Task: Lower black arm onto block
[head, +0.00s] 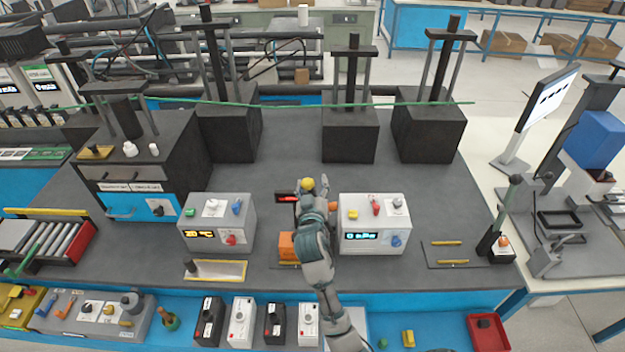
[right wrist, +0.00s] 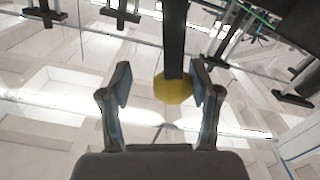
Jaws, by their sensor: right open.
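My right gripper (head: 312,183) is open over the middle of the grey table. A yellow ball knob (head: 308,185) shows at its fingertips. In the right wrist view the knob (right wrist: 172,88) sits between the open fingers (right wrist: 160,84), closer to the right-hand finger, at the end of a black arm (right wrist: 174,40). I cannot tell whether a finger touches it. An orange block (head: 287,245) lies just left of my right forearm, which hides part of it and most of the black arm. My left gripper is not in view.
Grey meter boxes stand left (head: 217,222) and right (head: 375,224) of my right arm, the right one very close. A lever device (head: 500,240) stands at the table's right end. Black presses (head: 350,130) line the back. Free table lies between.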

